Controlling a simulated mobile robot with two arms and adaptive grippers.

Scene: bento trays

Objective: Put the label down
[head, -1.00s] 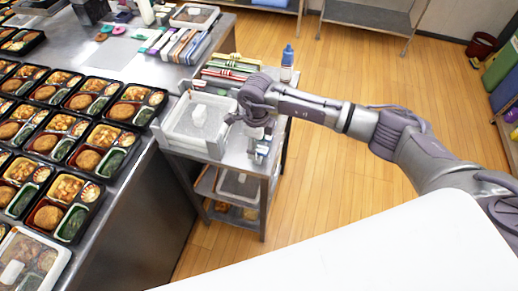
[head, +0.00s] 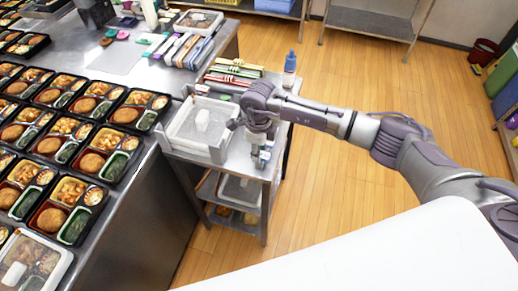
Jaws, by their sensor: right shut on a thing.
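My right gripper (head: 261,158) points down over the right side of the top of a small metal cart, just right of a white tub (head: 178,148). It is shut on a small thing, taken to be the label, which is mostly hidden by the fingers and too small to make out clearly. A white block-like piece (head: 203,120) sits in the tub, apart from the gripper. My left gripper is not in view.
Rows of filled bento trays (head: 50,145) cover the steel counter at left. A lidded tray (head: 35,262) is at the lower left. A blue-capped bottle (head: 290,68) and coloured strips (head: 232,72) stand at the cart's back.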

